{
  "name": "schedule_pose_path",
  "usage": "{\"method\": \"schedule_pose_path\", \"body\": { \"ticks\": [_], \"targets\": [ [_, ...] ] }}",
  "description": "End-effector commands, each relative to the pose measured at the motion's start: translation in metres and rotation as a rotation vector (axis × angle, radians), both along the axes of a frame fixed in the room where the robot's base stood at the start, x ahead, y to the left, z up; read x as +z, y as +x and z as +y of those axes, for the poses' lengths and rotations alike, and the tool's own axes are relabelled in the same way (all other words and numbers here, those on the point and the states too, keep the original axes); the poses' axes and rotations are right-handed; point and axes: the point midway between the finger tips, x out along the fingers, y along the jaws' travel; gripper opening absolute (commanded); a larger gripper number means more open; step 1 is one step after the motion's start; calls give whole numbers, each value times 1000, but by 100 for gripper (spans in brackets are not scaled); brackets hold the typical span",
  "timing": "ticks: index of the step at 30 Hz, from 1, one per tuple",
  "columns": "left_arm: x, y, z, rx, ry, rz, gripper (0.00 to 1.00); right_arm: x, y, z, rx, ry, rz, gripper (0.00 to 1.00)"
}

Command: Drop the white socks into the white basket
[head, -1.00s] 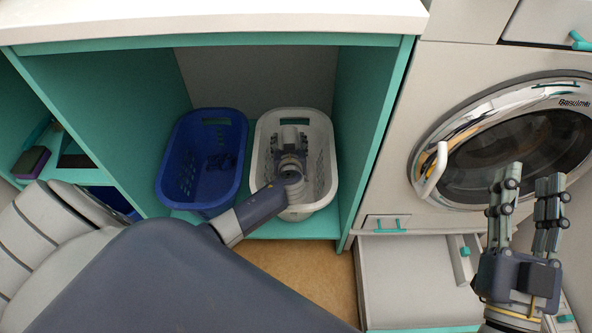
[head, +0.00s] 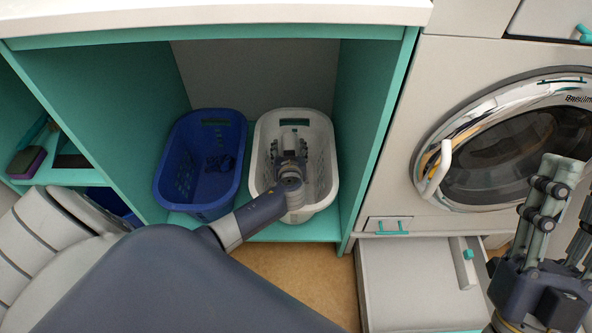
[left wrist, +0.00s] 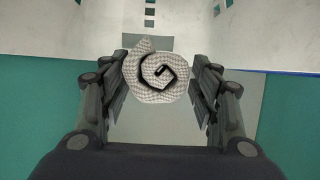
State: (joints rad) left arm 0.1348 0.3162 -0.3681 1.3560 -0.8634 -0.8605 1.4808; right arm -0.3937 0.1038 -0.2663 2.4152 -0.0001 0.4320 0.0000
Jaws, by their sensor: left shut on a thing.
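The white basket (head: 327,190) stands on the floor of the teal cubby, to the right of a blue basket. My left gripper (head: 290,143) reaches down over the white basket's opening. In the left wrist view my left gripper (left wrist: 160,85) is shut on the white socks (left wrist: 158,76), a rolled bundle with a dark spiral, held between the fingertips. The socks cannot be made out in the head view. My right gripper (head: 568,200) is at the far right in front of the washer, its fingers apart and empty, partly cut off by the frame.
The blue basket (head: 201,193) has dark items inside and stands close beside the white one. The counter (head: 210,18) overhangs the cubby. A washer (head: 520,150) and a pulled-out drawer (head: 410,285) are on the right.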

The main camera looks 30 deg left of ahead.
Motion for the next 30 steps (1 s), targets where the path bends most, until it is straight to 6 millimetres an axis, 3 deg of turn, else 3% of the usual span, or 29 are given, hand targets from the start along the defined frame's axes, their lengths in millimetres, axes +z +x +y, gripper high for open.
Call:
{"method": "schedule_pose_path", "body": {
  "ticks": [2,3,6,19,23,30],
  "targets": [
    [0,0,0,0,0,0,35,0,0,0,0,0,0,40],
    [0,0,0,0,0,0,63,0,0,0,0,0,1,40],
    [0,0,0,0,0,0,80,0,0,0,0,0,1,40],
    [6,0,0,-1,-1,-2,80,0,0,0,0,0,1,40],
    [22,0,0,1,-2,-2,80,0,0,0,0,0,1,40],
    [68,0,0,1,-3,-4,80,0,0,0,0,0,1,40]
  ]
}}
